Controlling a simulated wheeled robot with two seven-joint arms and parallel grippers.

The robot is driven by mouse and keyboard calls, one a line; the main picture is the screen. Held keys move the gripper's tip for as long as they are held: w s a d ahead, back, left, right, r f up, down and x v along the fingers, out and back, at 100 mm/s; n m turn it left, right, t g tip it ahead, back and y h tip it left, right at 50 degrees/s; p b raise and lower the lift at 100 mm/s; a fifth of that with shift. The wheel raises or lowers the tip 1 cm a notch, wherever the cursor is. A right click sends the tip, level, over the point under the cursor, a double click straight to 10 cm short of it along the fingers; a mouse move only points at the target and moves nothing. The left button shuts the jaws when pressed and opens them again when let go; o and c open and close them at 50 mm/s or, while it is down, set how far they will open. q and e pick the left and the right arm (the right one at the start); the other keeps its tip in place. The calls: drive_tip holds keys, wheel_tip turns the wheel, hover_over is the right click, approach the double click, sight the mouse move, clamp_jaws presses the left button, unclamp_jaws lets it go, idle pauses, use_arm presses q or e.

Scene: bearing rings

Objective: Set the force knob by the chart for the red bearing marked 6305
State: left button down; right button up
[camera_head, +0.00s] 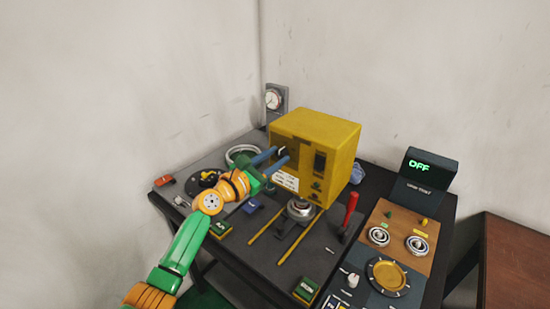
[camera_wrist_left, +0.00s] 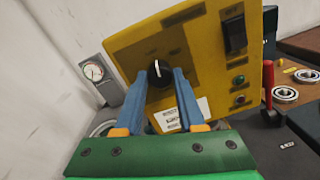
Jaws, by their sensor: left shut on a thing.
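The yellow press box (camera_head: 325,140) stands at the middle of the black table. It also fills much of the left wrist view (camera_wrist_left: 205,55). My left gripper (camera_head: 281,156) reaches its front face from the left. In the left wrist view, its blue fingers (camera_wrist_left: 159,76) are shut on the black force knob (camera_wrist_left: 158,64), which has a white pointer line. The white chart (camera_head: 285,180) is on the box face below the knob, and in the left wrist view (camera_wrist_left: 182,114) its print is too small to read. I cannot make out a red bearing marked 6305.
A bearing (camera_head: 301,208) sits under the box, between yellow rails. A red-handled lever (camera_head: 350,208) is to its right. Two bearings (camera_head: 379,236) lie on a brown board. A display (camera_head: 427,171) reads OFF. A dial gauge (camera_head: 273,99) stands behind.

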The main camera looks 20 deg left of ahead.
use_arm(q)
drive_tip(key=m, duration=1.1)
drive_tip(key=shift+b, duration=0.4)
drive_tip(key=m+b, duration=0.1)
drive_tip(key=m, duration=0.4)
drive_tip(key=shift+m+y, duration=0.3)
drive_tip(key=shift+y, duration=0.1)
drive_tip(key=shift+d+r+m+b, duration=0.1)
drive_tip(key=shift+m+b, duration=0.3)
drive_tip(key=shift+m, duration=2.4)
drive_tip(key=c, duration=0.5)
unclamp_jaws()
